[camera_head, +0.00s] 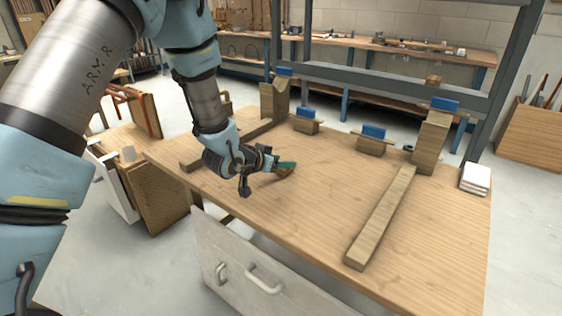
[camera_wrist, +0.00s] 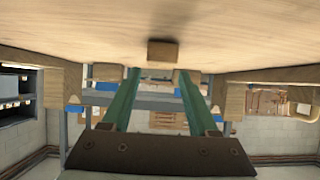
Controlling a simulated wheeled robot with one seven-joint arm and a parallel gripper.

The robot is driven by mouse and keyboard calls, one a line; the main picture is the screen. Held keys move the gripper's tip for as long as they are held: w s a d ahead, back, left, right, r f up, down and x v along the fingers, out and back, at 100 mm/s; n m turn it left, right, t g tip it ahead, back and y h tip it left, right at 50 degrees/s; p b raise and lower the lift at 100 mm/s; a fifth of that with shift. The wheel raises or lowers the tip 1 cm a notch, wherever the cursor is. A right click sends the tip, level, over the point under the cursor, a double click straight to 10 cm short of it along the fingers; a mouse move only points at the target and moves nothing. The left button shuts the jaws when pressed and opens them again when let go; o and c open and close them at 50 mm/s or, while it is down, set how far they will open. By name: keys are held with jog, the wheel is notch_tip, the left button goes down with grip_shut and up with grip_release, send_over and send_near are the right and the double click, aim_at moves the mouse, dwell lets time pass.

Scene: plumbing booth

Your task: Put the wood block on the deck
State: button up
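My gripper (camera_head: 284,166) is low over the near left part of the wooden table top (camera_head: 330,200). In the wrist view, its two green fingers (camera_wrist: 159,73) are spread apart with a gap between them. A small brown wood block (camera_wrist: 163,53) rests on the table top, which fills the upper part of that upside-down view. The block appears just beyond the fingertips, lined up with the gap, and no finger visibly grips it. In the head view, the block (camera_head: 284,174) is mostly hidden by the fingers. I cannot tell which surface is the deck.
A long wooden beam (camera_head: 382,215) lies on the right. Another beam (camera_head: 250,133) lies behind my gripper. Blue-topped blocks (camera_head: 307,122) (camera_head: 372,140) and upright posts (camera_head: 275,102) (camera_head: 430,143) stand along the back. A white stack (camera_head: 475,178) sits at the right edge. The middle is clear.

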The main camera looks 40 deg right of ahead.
jog(key=shift+o, duration=0.7)
